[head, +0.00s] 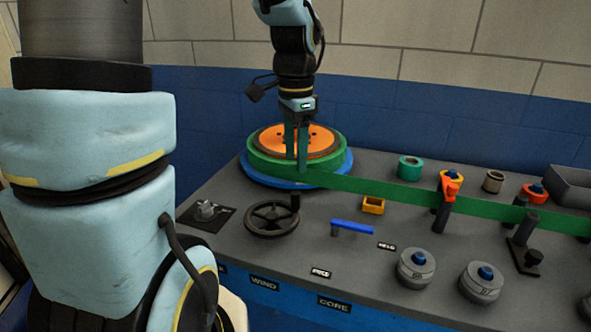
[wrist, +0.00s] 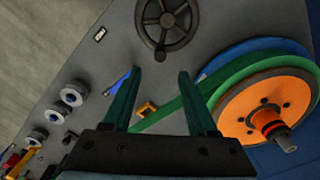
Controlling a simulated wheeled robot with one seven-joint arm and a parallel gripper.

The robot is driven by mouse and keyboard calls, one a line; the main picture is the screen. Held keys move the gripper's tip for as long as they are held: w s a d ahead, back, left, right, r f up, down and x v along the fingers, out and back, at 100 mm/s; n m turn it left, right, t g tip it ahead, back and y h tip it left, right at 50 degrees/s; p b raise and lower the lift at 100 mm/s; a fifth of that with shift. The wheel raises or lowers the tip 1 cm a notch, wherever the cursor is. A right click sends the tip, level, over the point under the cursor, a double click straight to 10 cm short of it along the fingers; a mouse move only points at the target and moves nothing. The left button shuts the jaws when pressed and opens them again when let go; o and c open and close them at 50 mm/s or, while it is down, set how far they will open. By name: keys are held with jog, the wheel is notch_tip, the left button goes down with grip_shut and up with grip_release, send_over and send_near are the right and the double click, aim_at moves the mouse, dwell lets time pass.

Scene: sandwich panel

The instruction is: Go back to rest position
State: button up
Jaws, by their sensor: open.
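My gripper (head: 297,168) hangs from the arm in the head view, in front of the orange reel disc (head: 266,141) and the green band wound around it. Its two green fingers point down over the panel. In the wrist view my gripper (wrist: 157,82) has its fingers spread wide with nothing between them. The orange disc (wrist: 258,113) with its central hub lies to their right. The green strip (wrist: 170,108) passes behind the fingers, and I cannot tell the exact gap to it.
A black handwheel (head: 273,219), a blue handle (head: 353,227), a yellow block (head: 373,205) and round knobs (head: 416,268) stand on the grey panel (head: 330,263). An orange-topped post (head: 449,190) stands along the strip. A blue wall (head: 420,120) is behind.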

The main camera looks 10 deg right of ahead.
jog(key=shift+r, duration=0.15)
jog(key=s+a+f+n, duration=0.1)
jog(key=a+f+n, duration=0.2)
jog(key=a+n, duration=0.4)
jog(key=s+a+f+n+t, duration=0.1)
jog(key=s+a+f+n, duration=0.1)
jog(key=a+n, duration=0.5)
jog(key=shift+a+f+t, duration=0.3)
jog(key=shift+a+f, duration=0.25)
jog(key=shift+a, duration=0.3)
